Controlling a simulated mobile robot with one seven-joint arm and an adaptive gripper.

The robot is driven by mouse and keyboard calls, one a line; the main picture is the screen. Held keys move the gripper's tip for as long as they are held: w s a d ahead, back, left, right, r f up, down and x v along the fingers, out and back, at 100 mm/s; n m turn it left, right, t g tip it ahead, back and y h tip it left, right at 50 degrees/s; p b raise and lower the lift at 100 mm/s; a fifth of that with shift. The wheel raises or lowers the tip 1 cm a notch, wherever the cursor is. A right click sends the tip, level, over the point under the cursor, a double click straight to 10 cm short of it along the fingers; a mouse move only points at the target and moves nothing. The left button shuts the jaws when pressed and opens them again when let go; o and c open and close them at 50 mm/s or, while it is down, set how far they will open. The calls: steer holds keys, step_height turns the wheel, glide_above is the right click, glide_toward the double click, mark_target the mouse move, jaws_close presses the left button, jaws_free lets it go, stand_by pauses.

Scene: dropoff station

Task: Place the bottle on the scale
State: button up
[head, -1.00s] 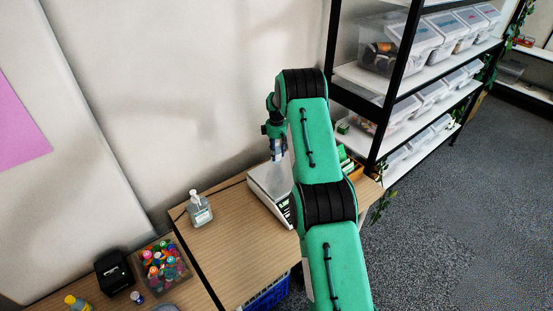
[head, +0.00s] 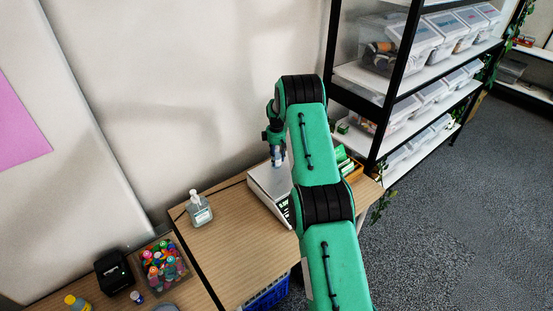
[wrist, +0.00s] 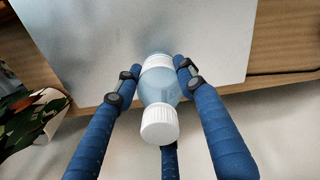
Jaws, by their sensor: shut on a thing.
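The bottle (wrist: 160,90) is pale blue and see-through with a white cap and a white band. In the wrist view my gripper (wrist: 156,80) is shut on it, with blue fingers on both sides. The scale (wrist: 190,35) shows beneath it as a flat grey plate. In the head view the scale (head: 262,183) stands on the wooden table, partly hidden by my arm. My gripper (head: 277,155) is over the scale's far part there, pointing down. Whether the bottle's base touches the plate cannot be told.
A clear pump bottle (head: 199,208) stands left of the scale. A box of colourful bottles (head: 162,264) and a black device (head: 113,270) are at lower left. A shelf rack (head: 385,105) with clear bins stands at right. The wall is close behind the scale.

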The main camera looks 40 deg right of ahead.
steer(key=o, duration=0.8)
steer(key=shift+f, duration=0.1)
steer(key=shift+o, duration=0.2)
steer(key=shift+r, duration=0.2)
step_height(320, 180, up, 12)
steer(key=shift+f, duration=0.1)
steer(key=shift+r, duration=0.2)
